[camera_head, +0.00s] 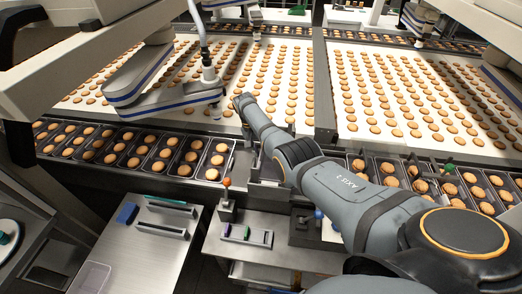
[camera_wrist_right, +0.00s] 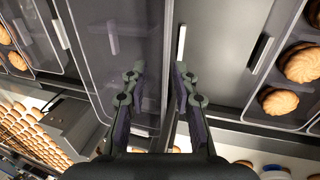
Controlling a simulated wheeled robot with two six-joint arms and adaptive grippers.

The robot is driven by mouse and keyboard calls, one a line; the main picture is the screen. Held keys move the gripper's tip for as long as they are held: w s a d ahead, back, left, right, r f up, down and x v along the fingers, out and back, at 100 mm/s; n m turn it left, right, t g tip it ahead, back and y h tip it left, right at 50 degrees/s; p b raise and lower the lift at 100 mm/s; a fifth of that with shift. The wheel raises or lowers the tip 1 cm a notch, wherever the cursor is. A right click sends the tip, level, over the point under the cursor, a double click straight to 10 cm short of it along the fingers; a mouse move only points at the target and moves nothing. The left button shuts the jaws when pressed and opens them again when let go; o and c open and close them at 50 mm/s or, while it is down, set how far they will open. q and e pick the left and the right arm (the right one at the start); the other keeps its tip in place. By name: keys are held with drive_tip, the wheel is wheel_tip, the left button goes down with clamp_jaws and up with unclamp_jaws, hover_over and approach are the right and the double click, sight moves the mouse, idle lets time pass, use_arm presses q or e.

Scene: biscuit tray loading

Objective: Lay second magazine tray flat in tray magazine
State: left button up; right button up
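My right arm reaches from the lower right across the middle of the head view; its gripper is hidden there behind the arm. In the right wrist view the right gripper (camera_wrist_right: 158,78) has its two fingers apart, with a clear gap between them. An empty dark grey tray (camera_wrist_right: 88,40) with pale strips lies beyond the fingers, and its right edge runs up through the gap. I cannot tell whether a finger touches it. In the head view a dark grey structure (camera_head: 266,168), perhaps the tray magazine, stands beside the arm, partly hidden. My left gripper is not in view.
Rows of biscuit-filled trays (camera_head: 185,170) run along the line at left and right. White biscuit belts (camera_head: 275,118) lie behind, with a blue-striped machine arm (camera_head: 160,108) above. In front stand a grey bench (camera_head: 150,260) and a shelf with a lever (camera_head: 226,196). The wrist view shows filled trays (camera_wrist_right: 262,100) at right.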

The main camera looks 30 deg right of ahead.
drive_tip(key=shift+r, duration=0.1)
drive_tip(key=b+v, duration=0.1)
drive_tip(key=v, duration=1.1)
drive_tip(key=shift+r, duration=0.35)
